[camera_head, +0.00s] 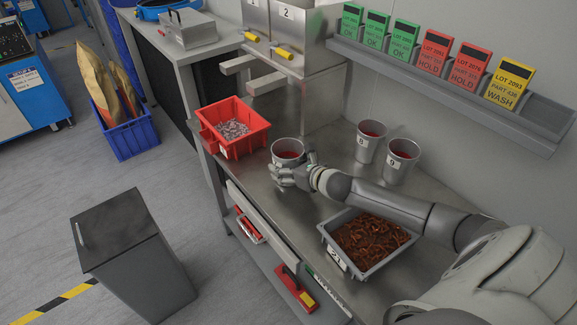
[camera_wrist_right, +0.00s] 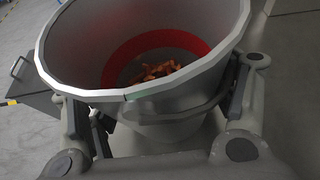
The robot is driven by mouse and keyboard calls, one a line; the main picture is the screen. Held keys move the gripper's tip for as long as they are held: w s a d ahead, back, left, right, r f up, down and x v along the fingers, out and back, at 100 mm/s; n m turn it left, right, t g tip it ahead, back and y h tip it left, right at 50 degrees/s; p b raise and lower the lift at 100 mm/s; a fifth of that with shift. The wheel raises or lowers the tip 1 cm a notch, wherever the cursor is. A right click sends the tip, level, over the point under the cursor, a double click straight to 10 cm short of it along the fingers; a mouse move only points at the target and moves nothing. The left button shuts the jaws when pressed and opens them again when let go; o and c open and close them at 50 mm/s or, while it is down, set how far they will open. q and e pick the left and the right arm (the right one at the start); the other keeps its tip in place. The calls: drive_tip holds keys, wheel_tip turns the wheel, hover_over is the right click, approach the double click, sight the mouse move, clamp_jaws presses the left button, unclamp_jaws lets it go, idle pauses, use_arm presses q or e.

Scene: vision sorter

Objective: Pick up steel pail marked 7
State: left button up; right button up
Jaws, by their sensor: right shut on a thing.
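A steel pail (camera_head: 287,147) stands at the bench's front, right of the red bin. My right gripper (camera_head: 283,172) is shut on this pail, its fingers around the near side. In the right wrist view the pail (camera_wrist_right: 90,55) fills the middle, with a red band inside and some orange-brown pieces at the bottom. Fingers show on both sides of it. Its label is hidden, so I cannot read its number. I cannot tell whether its base touches the bench. My left gripper is not in view.
Two more steel pails, one marked 8 (camera_head: 367,146) and one apparently 9 (camera_head: 398,168), stand behind my right forearm. A red bin (camera_head: 262,137) of metal parts is at left, a grey tray (camera_head: 335,238) of rusty parts at right. A card rail (camera_head: 450,90) runs along the wall.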

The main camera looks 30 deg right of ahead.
sight(280, 153)
drive_tip(key=shift+w+r, duration=0.15)
drive_tip(key=shift+r, duration=0.4)
wheel_tip(280, 153, up, 2)
drive_tip(key=shift+r+b, duration=0.2)
drive_tip(key=shift+b, duration=0.1)
drive_tip(key=s+a+r+b, duration=0.1)
drive_tip(key=s+a+r, duration=0.3)
drive_tip(key=s+r, duration=0.5)
drive_tip(key=s, duration=0.4)
drive_tip(key=shift+s+a+r, duration=0.2)
drive_tip(key=shift+s+r, duration=0.05)
